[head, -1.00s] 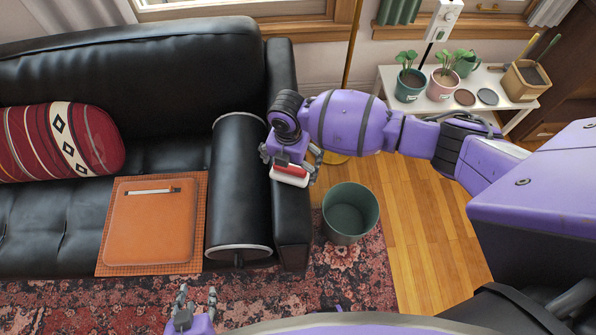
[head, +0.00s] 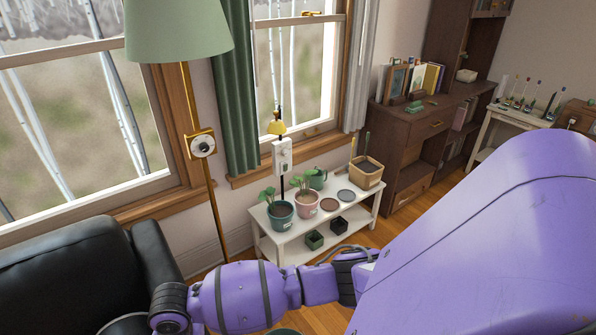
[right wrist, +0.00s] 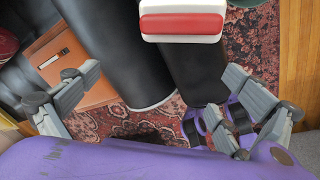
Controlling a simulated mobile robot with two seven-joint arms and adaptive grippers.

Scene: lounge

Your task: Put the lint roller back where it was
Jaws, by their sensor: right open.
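My right gripper (right wrist: 162,75) is open in the right wrist view, its two grey fingers wide apart with nothing between them. My left gripper is in neither view now.
In the head view, a floor lamp (head: 207,190) stands beyond the sofa (head: 70,275). A low white plant table (head: 290,250) holds pots. A dark cabinet (head: 410,125) stands farther right.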

